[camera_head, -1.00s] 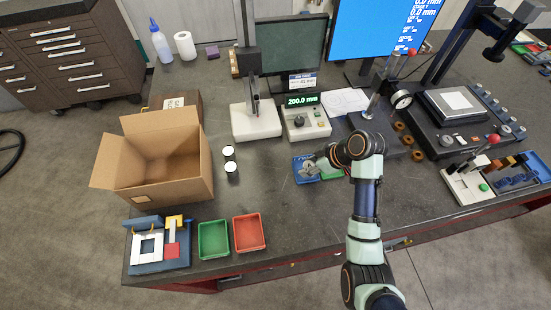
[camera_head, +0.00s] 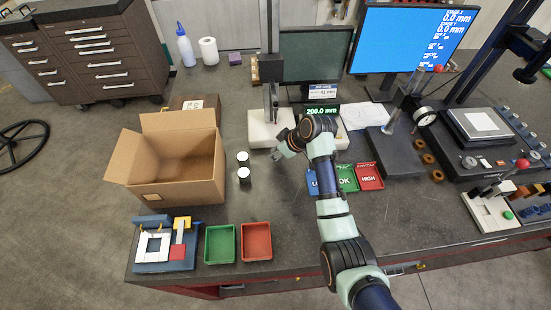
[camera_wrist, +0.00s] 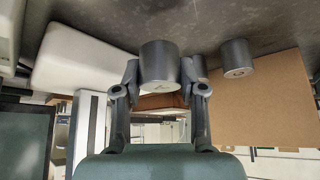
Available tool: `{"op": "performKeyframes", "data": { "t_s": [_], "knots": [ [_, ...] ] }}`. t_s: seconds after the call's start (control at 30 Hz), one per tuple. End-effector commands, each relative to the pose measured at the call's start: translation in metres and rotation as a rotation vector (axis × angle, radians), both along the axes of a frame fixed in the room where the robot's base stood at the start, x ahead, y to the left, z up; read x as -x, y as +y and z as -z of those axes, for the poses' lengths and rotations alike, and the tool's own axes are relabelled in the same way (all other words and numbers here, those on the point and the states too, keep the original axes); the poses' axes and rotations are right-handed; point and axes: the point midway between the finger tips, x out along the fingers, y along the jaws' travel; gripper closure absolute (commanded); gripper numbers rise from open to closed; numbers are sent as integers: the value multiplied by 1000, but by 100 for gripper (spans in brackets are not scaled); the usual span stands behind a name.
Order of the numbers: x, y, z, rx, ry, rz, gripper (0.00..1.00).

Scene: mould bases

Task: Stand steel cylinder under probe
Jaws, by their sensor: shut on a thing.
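My gripper (camera_wrist: 161,92) is shut on a grey steel cylinder (camera_wrist: 160,66), one finger on each side in the wrist view. In the head view my gripper (camera_head: 284,150) is in front of the height gauge's white base (camera_head: 262,133); the held cylinder is hard to make out there. The gauge's upright column (camera_head: 268,60) rises from the base, and the probe tip is too small to tell. The white base (camera_wrist: 85,60) also shows at the wrist view's left. Two more cylinders stand by the cardboard box, one nearer (camera_head: 244,175) and one farther (camera_head: 242,158).
The open cardboard box (camera_head: 165,190) stands left of the cylinders. The readout (camera_head: 322,111) shows 200.0 mm. Blue, green (camera_head: 347,178) and red (camera_head: 369,176) labelled trays lie right of my gripper. Empty green (camera_head: 220,244) and red (camera_head: 256,242) bins sit at the front edge.

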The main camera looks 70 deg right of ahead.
Motion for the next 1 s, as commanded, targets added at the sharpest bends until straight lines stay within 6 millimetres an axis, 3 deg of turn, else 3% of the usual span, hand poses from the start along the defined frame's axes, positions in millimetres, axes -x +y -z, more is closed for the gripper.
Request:
{"op": "performKeyframes", "data": {
  "t_s": [0.17, 0.4, 0.77, 0.8, 0.93, 1.0],
  "knots": [
    [-6, -1, 0, 1, -1, 1, 100],
    [-5, -1, 33, -2, 1, 0, 100],
    [-5, -1, 38, 1, -1, 1, 100],
    [-5, -1, 38, 0, 0, 0, 54],
    [-5, -1, 38, 0, 0, 0, 34],
    [-5, -1, 38, 0, 1, 0, 34]
  ]
}}
